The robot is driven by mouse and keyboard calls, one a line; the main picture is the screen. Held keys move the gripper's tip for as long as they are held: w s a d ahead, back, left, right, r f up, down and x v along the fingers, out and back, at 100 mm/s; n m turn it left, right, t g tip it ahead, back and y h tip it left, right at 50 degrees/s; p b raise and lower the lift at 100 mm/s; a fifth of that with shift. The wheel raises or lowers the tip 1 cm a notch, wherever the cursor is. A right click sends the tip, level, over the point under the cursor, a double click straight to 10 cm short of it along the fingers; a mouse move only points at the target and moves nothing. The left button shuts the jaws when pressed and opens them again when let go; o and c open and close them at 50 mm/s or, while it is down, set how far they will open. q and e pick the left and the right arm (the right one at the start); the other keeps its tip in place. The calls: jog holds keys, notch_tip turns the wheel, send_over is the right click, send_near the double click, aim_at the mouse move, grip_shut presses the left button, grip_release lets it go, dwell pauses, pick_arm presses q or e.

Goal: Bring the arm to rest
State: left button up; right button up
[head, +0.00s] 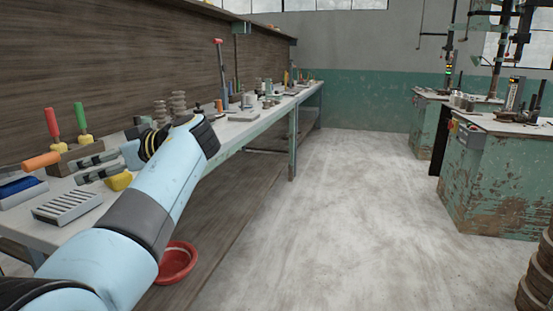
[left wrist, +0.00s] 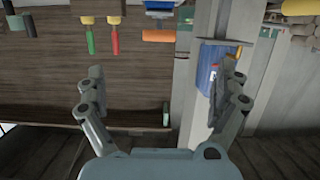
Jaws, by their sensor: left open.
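My left arm reaches in from the lower left in the head view. My left gripper (head: 82,168) is over the near part of the workbench (head: 60,213), its two grey fingers spread. In the left wrist view the gripper (left wrist: 160,95) is open, with a wide gap and nothing held between the fingers. A yellow thing (head: 118,181) shows just beyond the lower finger in the head view; I cannot tell what it is. My right gripper is in neither view.
Red-handled (head: 51,124) and green-handled (head: 79,118) tools stand in a block on the bench. A slotted grey block (head: 68,207) lies near its front edge. A red bowl (head: 175,262) sits low beneath the bench. Open floor (head: 340,220) lies right; green machines (head: 495,175) stand beyond.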

pick_arm(q)
jog(key=s+a+f+m+g+h, duration=0.1)
jog(key=s+f+m, duration=0.1)
jog(key=s+f, duration=0.85)
jog(key=s+a+f+m+g+h, duration=0.1)
jog(key=s+f+m+h, duration=0.35)
jog(key=f, duration=1.05)
jog(key=s+a+f+m+g+y, duration=0.1)
jog(key=s+f+y, duration=0.1)
jog(key=s+f, duration=0.9)
jog(key=s+d+f+m+h, duration=0.2)
jog(key=s+f, duration=0.5)
jog(key=s, duration=0.4)
jog(key=s+d+f+m+h, duration=0.1)
jog(key=s+f+m+h, duration=0.2)
jog(key=s+f, duration=0.5)
jog(key=s+d+f+m+h, duration=0.2)
jog(key=s+f+h, duration=0.3)
jog(key=s, duration=1)
notch_tip(320, 180, down, 3)
jog(key=shift+s+d+f+m, duration=0.1)
jog(key=shift+s+d+m, duration=0.05)
jog(key=shift+d+m, duration=0.2)
